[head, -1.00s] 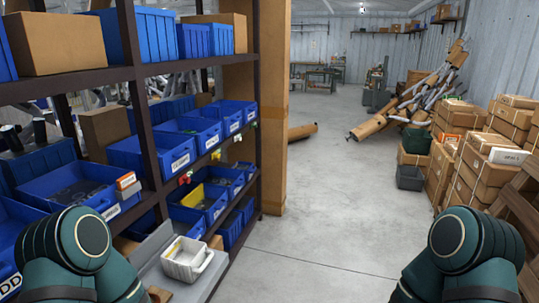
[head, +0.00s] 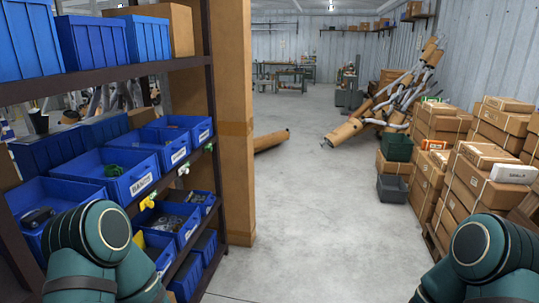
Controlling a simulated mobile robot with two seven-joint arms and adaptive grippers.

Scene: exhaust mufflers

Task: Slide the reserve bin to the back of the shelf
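A metal shelf rack (head: 105,80) stands on the left with several blue bins on its levels. Labelled blue bins (head: 135,178) sit in a row on the middle level, and more blue bins (head: 178,222) sit on the level below. Tall blue bins (head: 92,42) stand on the top level. I cannot tell which one is the reserve bin. Parts of my two teal arms show at the lower left and lower right. The left arm covers part of the shelf's near end. Neither gripper is in view.
A brown column (head: 236,125) stands at the rack's far end. Stacked cardboard boxes (head: 485,150) line the right side, with a dark green bin (head: 397,147) and a grey bin (head: 392,188) beside them. The concrete floor (head: 310,200) between is clear.

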